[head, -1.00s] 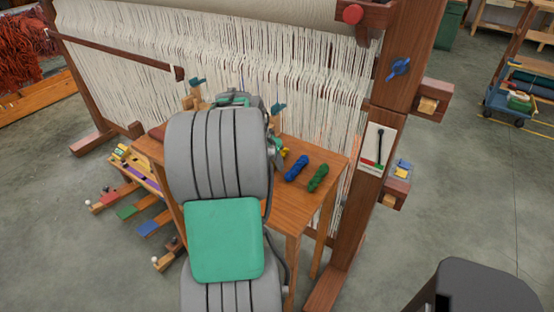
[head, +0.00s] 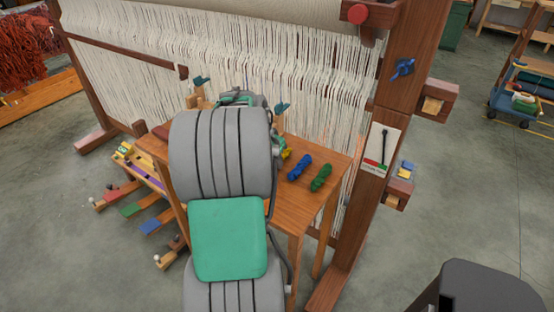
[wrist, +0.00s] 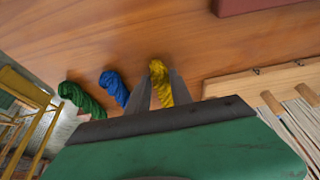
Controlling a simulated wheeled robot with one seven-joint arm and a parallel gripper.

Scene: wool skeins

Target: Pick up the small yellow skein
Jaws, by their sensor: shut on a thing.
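The small yellow skein (wrist: 160,80) is between the two fingers of my gripper (wrist: 162,85) in the wrist view. The fingers are shut on it, one on each side. In the head view only a bit of the yellow skein (head: 286,154) shows beside my arm, which hides the gripper's fingers. Whether the skein touches the wooden table (head: 290,212) is hard to tell.
A blue skein (head: 300,167) and a green skein (head: 321,177) lie on the table to the right of the yellow one. A loom with white warp threads (head: 330,90) stands right behind the table. A dark red block (wrist: 245,4) lies on the tabletop.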

